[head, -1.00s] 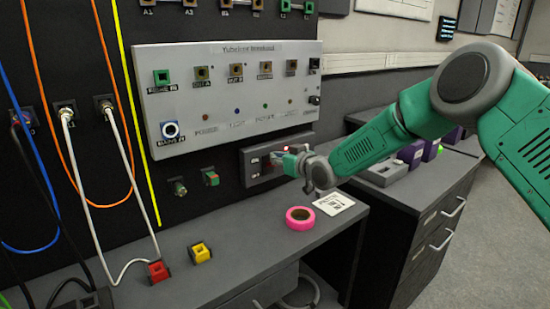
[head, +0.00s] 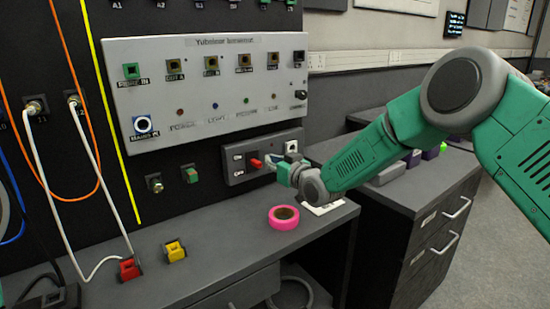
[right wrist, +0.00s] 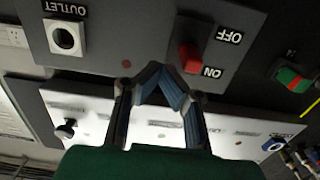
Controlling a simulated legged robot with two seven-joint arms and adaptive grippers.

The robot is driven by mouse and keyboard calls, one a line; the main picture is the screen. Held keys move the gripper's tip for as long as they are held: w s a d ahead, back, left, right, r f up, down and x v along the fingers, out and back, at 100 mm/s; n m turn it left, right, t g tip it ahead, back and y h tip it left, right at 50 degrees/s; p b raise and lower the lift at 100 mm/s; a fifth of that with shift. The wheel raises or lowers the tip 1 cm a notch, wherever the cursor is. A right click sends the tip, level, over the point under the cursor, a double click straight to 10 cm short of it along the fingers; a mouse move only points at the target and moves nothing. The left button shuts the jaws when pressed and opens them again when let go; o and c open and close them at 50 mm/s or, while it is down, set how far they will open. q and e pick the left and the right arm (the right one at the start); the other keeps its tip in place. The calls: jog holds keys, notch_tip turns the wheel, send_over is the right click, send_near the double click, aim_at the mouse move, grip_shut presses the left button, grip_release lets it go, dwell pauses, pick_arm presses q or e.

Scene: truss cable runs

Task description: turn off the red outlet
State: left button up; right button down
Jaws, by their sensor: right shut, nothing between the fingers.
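The grey outlet panel (head: 236,176) is on the black wall just above the desk. Its red switch lever (head: 256,163) also shows in the right wrist view (right wrist: 190,57), beside the OFF and ON labels. I cannot tell surely which way the lever is set. A white round outlet (right wrist: 64,38) is on the same panel. My right gripper (head: 270,163) is in front of the panel, just right of the lever. In the right wrist view its blue fingers (right wrist: 163,75) are shut and empty, close to the lever; I cannot tell whether they touch it. My left gripper is out of view.
A large white panel (head: 215,115) with sockets is above. A green-and-red switch (head: 190,174) is on the wall to the left. A pink tape roll (head: 284,217), a yellow block (head: 174,251) and a red block (head: 129,268) are on the desk. White cables hang at left.

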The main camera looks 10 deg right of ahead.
jog(key=shift+n, duration=0.3)
jog(key=a, duration=0.4)
jog(key=shift+s+f, duration=0.2)
jog(key=shift+s, duration=0.2)
jog(key=shift+f, duration=0.25)
jog(key=shift+d+f, duration=0.3)
jog(key=shift+f, duration=0.05)
jog(key=shift+r, duration=0.2)
jog(key=shift+d+r+p, duration=0.35)
jog(key=shift+r+p, duration=0.1)
jog(key=shift+r, duration=0.2)
jog(key=shift+d+r+p, duration=0.35)
jog(key=shift+r+p, duration=0.05)
jog(key=shift+r, duration=0.2)
send_near(259, 166)
jog(key=f, duration=0.1)
jog(key=d+f, duration=0.1)
jog(key=w+f, duration=0.1)
jog(key=shift+d+f, duration=0.15)
jog(key=shift+d, duration=0.2)
jog(key=shift+s+d, duration=0.15)
jog(key=shift+s, duration=0.1)
jog(key=shift+s+d+f, duration=0.1)
jog(key=shift+d+f, duration=0.15)
jog(key=shift+d, duration=0.05)
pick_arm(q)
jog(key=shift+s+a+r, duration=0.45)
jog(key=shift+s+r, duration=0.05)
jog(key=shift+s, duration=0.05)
